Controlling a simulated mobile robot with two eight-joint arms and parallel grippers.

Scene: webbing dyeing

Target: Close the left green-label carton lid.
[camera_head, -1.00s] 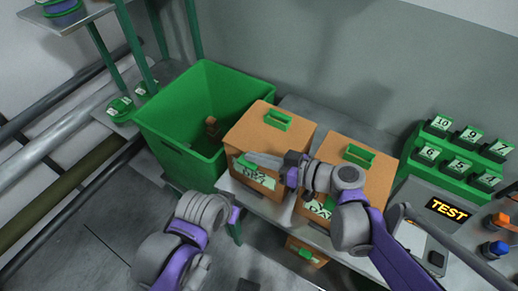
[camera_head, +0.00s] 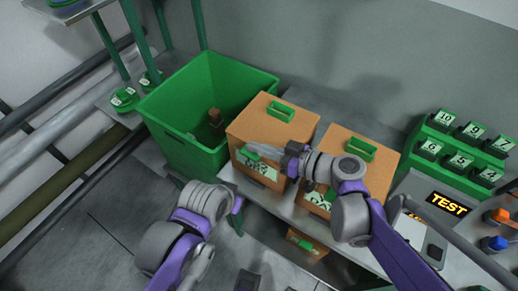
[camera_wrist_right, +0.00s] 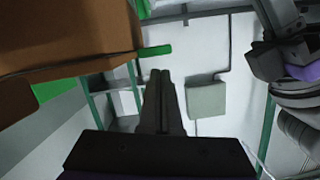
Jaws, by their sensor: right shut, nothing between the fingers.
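The left carton (camera_head: 262,128) is a brown box with a green-and-white label (camera_head: 262,169) on its front. Its top lies flat, with a green handle (camera_head: 281,111) on it. My right gripper (camera_head: 252,148) is at the carton's upper front, close to a green tab there; contact cannot be told. In the right wrist view its fingers (camera_wrist_right: 160,76) are together and empty, below the carton's brown edge (camera_wrist_right: 70,35) and a green tab (camera_wrist_right: 154,51). My left arm is folded at lower left in the head view; its fingers cannot be made out.
A second brown carton (camera_head: 340,143) stands close on the right, partly behind my right arm. A green bin (camera_head: 165,143) stands close on the left. A label rack (camera_head: 463,148) and TEST device (camera_head: 446,205) are at the right. Open floor lies at lower left.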

